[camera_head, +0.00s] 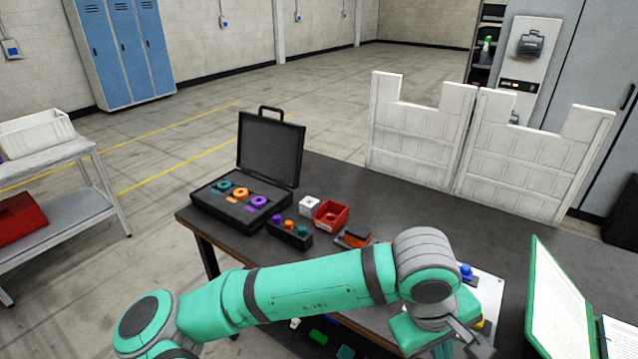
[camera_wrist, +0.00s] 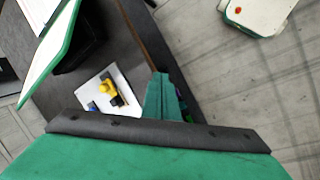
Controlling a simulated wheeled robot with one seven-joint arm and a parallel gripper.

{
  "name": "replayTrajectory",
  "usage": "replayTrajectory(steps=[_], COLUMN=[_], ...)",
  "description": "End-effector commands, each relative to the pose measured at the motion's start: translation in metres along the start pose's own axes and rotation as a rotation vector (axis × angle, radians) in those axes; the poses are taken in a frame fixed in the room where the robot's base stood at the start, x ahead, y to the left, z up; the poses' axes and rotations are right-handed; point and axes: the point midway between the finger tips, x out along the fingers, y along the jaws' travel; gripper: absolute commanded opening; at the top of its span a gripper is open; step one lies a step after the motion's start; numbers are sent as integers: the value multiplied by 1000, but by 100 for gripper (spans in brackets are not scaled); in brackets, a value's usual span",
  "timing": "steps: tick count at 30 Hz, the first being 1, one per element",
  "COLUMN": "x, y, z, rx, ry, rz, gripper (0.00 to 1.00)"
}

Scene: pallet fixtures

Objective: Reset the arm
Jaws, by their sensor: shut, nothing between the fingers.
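My green arm (camera_head: 310,287) stretches across the front of the dark table in the head view, bent down at its grey wrist joint. My gripper (camera_wrist: 163,80) shows in the wrist view as a narrow green shape with its fingers together. It is shut and holds nothing. It points down near the table's edge, beside a white plate (camera_wrist: 128,98) with yellow, black and blue parts. In the head view my wrist hides most of that plate and the fingertips cannot be made out.
The dark table (camera_head: 345,190) bears an open black case (camera_head: 270,150) with coloured rings, a black block (camera_head: 289,236) with coloured knobs, a red bin (camera_head: 331,214) and a white box (camera_head: 309,206). White panels (camera_head: 420,135) stand behind. A green-edged board (camera_head: 560,300) stands at right.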

Motion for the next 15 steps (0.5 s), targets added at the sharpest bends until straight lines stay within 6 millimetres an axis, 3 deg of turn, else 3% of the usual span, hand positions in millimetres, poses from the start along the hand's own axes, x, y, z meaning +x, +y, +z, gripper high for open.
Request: replayTrajectory(steps=[7, 15], x=[2, -20], y=[69, 135], z=[24, 35], rx=[121, 206], ry=[-75, -85], rz=[320, 714], gripper=[0, 0])
